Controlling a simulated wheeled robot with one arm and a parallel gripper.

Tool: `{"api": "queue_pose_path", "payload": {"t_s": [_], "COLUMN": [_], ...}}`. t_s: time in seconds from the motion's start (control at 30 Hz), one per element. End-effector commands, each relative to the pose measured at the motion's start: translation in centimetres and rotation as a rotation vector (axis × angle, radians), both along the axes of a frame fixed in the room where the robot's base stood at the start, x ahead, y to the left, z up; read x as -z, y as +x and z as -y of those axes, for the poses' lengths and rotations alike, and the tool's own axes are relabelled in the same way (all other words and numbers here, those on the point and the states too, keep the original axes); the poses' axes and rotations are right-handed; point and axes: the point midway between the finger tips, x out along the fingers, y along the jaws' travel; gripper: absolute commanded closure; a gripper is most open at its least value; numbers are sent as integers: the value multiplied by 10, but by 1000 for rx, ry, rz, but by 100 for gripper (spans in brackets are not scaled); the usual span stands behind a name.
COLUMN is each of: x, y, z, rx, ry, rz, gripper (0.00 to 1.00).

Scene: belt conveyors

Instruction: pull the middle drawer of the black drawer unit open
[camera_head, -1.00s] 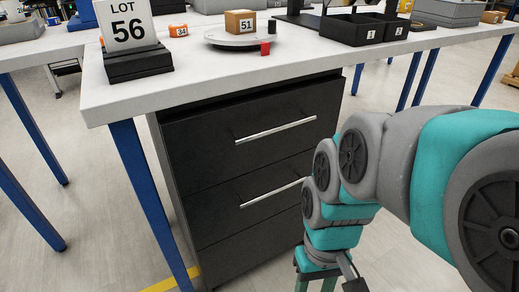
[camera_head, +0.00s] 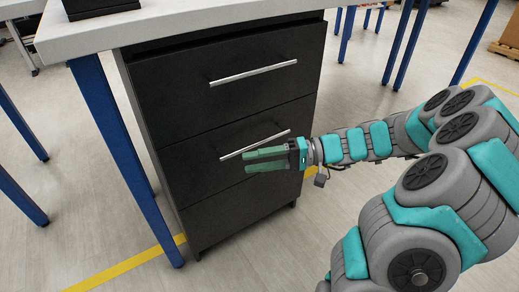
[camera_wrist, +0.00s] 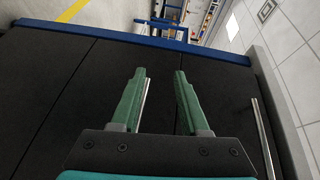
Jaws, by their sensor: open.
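The black drawer unit (camera_head: 150,125) stands under a white worktop, with three drawer fronts showing, all looking shut. The middle drawer (camera_head: 190,158) has a silver bar handle (camera_head: 232,153). My gripper (camera_head: 248,160) is open with green fingers, in front of the middle drawer at its handle, and covers part of the bar. In the wrist view my gripper (camera_wrist: 160,73) points at the black fronts. The middle handle (camera_wrist: 147,98) shows between the fingers, close beside the left one. I cannot tell if they touch.
The top drawer has its own silver handle (camera_head: 253,73); it shows at the right of the wrist view (camera_wrist: 265,140). A blue table leg (camera_head: 125,160) stands left of the unit. The worktop edge (camera_head: 180,33) is above. The floor in front is clear, with a yellow line (camera_head: 130,265).

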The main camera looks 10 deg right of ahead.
Motion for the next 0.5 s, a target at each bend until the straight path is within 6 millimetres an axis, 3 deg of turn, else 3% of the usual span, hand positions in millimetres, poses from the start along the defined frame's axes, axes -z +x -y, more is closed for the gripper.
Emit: {"api": "queue_pose_path", "payload": {"t_s": [0.1,0.23,0.37,0.5], "x": [19,30,36,36], "y": [31,51,60,65], "z": [44,82,103,104], "rx": [143,263,327,343], "ry": [104,174,204,210], "rz": [53,104,133,142], "gripper": [55,55,55,55]}}
